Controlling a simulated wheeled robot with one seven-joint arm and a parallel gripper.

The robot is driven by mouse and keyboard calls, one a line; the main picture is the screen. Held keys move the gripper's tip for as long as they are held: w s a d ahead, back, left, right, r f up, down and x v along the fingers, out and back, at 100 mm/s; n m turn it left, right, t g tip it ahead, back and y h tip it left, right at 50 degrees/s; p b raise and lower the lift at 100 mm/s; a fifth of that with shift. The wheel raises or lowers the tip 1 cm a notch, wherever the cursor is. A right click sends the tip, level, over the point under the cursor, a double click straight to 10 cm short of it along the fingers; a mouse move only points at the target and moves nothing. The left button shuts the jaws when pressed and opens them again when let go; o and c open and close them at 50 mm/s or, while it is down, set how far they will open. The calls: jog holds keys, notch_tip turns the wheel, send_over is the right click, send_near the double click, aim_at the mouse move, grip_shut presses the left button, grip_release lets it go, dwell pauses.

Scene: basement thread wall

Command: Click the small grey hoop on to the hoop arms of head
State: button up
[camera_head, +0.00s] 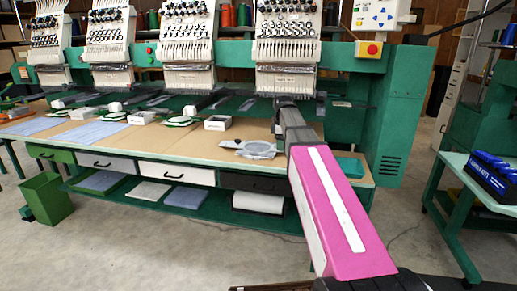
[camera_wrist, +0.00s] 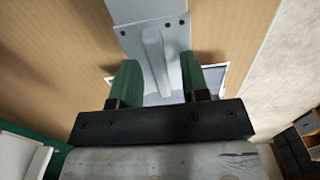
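The grey hoop (camera_head: 250,149) lies flat on the tan table in the camera_head view, left of my arm; a grey bracket shows at its left side. The rightmost sewing head (camera_head: 287,45) stands above and behind it. My arm reaches to below this head and hides its hoop arms and my gripper in that view. In the camera_wrist view my gripper (camera_wrist: 158,80) has its two green fingers apart, with gaps inside. A light grey plate with a raised bar (camera_wrist: 155,55) lies beyond and between the fingers; I cannot tell whether it belongs to the head.
The tan table (camera_head: 185,140) has white boxes (camera_head: 217,123) and folded cloth (camera_head: 100,134) to the left. Drawers (camera_head: 178,173) and a green shelf lie below. A green machine housing (camera_head: 400,110) stands right. A side table with a blue rack (camera_head: 490,175) is far right.

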grip_shut()
jog(key=shift+r, duration=0.1)
jog(key=shift+r, duration=1.95)
